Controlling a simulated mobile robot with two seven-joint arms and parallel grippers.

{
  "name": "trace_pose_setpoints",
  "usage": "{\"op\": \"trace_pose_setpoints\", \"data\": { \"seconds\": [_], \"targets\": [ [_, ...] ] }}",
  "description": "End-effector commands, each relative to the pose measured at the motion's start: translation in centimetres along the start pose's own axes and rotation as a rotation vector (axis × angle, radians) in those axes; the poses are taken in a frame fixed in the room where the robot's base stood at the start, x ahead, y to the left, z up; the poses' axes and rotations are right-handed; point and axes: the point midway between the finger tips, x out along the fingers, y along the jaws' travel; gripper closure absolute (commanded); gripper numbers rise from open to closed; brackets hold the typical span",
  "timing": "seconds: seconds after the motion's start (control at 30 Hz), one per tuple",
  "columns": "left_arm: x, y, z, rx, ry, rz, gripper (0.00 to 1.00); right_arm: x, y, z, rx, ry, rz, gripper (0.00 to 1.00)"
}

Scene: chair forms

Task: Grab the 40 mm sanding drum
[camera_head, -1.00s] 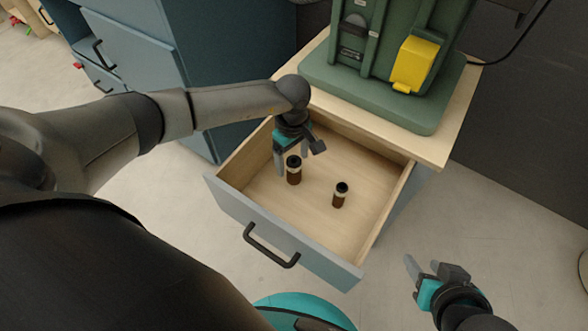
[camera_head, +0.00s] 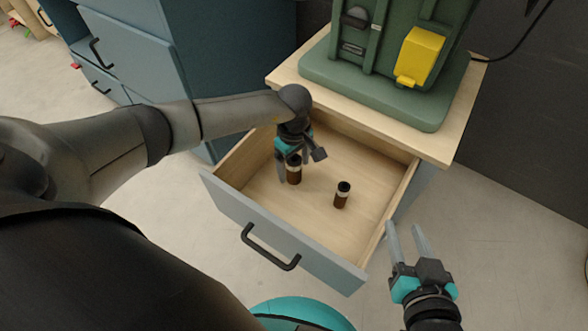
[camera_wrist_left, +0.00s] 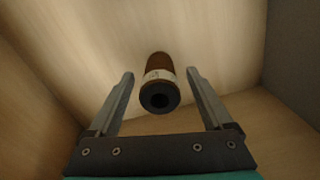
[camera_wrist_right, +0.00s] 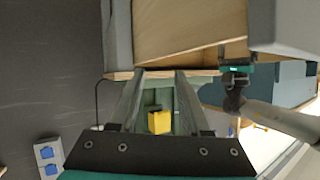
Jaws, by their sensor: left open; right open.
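Two brown sanding drums with pale bands and dark tops stand upright in the open drawer (camera_head: 330,222). The larger drum (camera_head: 294,174) stands left of the smaller drum (camera_head: 342,196); no size marking is readable. My left gripper (camera_head: 301,169) is open and low over the larger drum. In the left wrist view this drum (camera_wrist_left: 158,80) shows between the spread fingers (camera_wrist_left: 160,76), with gaps on both sides. My right gripper (camera_head: 404,228) is open and empty outside the drawer's right side, and its fingers also show empty in the right wrist view (camera_wrist_right: 160,74).
A green machine (camera_head: 385,85) with a yellow part (camera_head: 419,55) stands on the wooden top (camera_head: 455,110) behind the drawer. Blue cabinets (camera_head: 205,60) stand at the left. The drawer walls surround the drums; its right part has bare floor.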

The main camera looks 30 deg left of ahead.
Motion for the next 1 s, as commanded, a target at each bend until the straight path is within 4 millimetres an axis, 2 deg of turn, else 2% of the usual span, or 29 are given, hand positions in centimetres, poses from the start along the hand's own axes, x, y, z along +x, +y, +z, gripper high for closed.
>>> {"op": "trace_pose_setpoints", "data": {
  "seconds": [0.2,0.57,1.0],
  "targets": [
    [1.03,0.0,0.01,0.0,-0.001,0.0,0.16,0.09,-0.85,-0.32,0.016,0.089,-0.022,0.53],
    [1.17,0.01,0.0,0.0,0.0,0.0,0.16,0.03,-1.07,-0.59,0.02,0.116,-0.028,0.53],
    [1.16,0.01,0.01,0.0,0.0,0.0,0.63,0.03,-1.04,-0.54,0.02,0.114,-0.027,0.53]
  ]
}}
